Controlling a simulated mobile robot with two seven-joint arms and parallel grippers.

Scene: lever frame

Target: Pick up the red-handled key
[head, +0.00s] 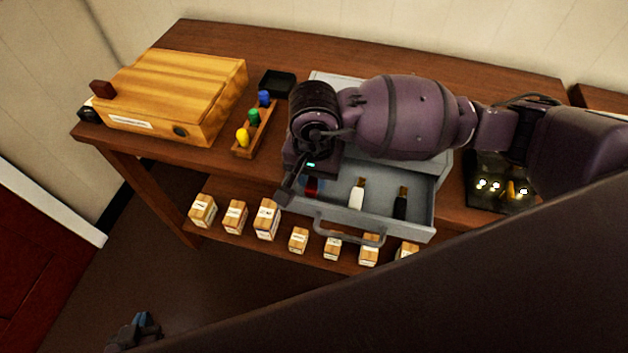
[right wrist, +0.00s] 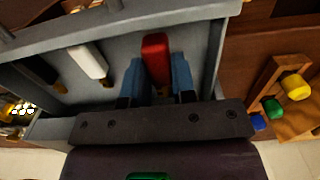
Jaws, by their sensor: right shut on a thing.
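The red-handled key (head: 312,187) is in the left part of the open grey drawer (head: 372,217). It also shows in the right wrist view (right wrist: 156,56), between the blue fingers of my right gripper (right wrist: 160,80). The right gripper (head: 300,190) reaches down into the drawer from above and is shut on the red handle. The key's lower part is hidden by the gripper. A white-handled key (head: 357,193) and a black-handled key (head: 401,203) lie to its right in the drawer. My left gripper (head: 142,325) is low at the left, small and dark, away from the table.
A wooden box (head: 175,85) stands at the left of the table. Beside it are a rack with yellow, green and blue pegs (head: 254,120) and a black tray (head: 278,82). Several small labelled boxes (head: 268,218) stand on the lower shelf. A dark panel (head: 497,190) is at the right.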

